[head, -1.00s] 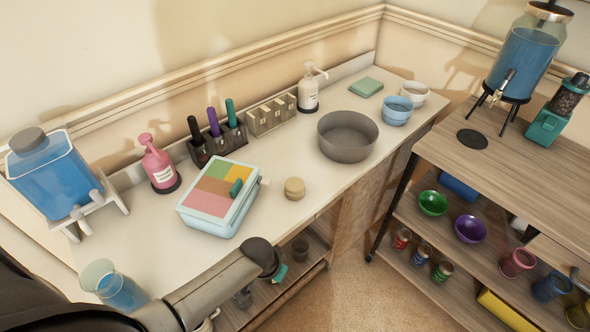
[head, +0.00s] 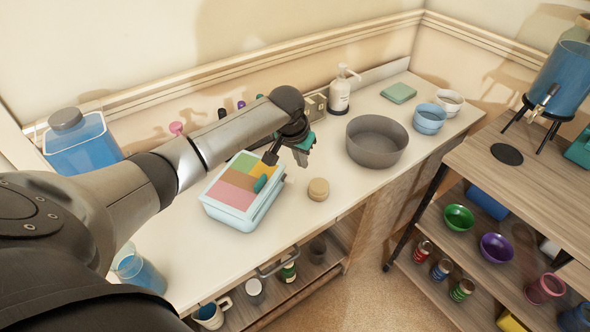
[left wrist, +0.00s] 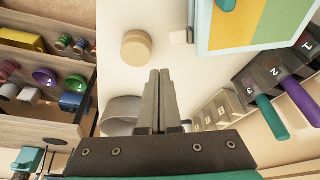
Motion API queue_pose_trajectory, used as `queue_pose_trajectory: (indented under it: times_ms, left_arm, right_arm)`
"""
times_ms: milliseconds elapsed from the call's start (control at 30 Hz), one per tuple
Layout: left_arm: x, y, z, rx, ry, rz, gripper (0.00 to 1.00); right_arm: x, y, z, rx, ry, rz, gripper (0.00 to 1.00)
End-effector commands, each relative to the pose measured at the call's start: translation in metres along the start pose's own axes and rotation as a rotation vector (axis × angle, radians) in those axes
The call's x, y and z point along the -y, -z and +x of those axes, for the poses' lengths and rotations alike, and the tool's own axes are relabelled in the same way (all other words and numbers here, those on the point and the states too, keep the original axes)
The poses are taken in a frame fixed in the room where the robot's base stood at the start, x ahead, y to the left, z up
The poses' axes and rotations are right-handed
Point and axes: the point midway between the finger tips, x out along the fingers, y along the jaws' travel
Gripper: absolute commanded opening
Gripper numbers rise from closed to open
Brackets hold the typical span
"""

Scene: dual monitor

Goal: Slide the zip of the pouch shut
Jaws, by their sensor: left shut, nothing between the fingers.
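The pouch (head: 232,193) is a light blue, box-like thing with a top of coloured panels, lying on the white counter. A teal piece (head: 261,183) sits on its top, and a small white tab sticks out at its right side; the tab also shows in the left wrist view (left wrist: 180,37). My left gripper (head: 301,158) is above the counter, to the right of the pouch and apart from it. In the left wrist view its fingers (left wrist: 160,75) are together and empty, with the pouch's corner (left wrist: 202,25) at upper right. My right gripper is not in view.
A round wooden block (head: 318,189) stands close right of the pouch. A grey bowl (head: 376,142) is farther right. Bare counter lies in front of the bowl.

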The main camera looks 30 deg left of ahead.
Motion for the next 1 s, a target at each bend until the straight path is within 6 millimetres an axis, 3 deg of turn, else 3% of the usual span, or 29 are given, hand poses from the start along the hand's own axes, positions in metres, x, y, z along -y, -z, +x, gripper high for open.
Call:
queue_pose_trajectory:
  times_ms: [200, 633, 767, 1000]
  left_arm:
    - [0.026, 0.025, -0.023, -0.010, 0.020, -0.067, 0.00]
    - [0.029, 0.028, -0.026, -0.011, 0.021, -0.077, 0.00]
    - [0.029, 0.027, -0.019, -0.010, 0.020, -0.078, 0.00]
    - [0.030, 0.027, 0.017, -0.009, 0.021, -0.079, 0.00]
  right_arm:
    - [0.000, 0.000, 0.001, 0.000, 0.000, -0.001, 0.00]
    - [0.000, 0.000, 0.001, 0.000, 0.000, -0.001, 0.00]
    - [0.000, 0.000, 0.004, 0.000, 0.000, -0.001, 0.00]
    - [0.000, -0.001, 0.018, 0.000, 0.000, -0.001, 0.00]
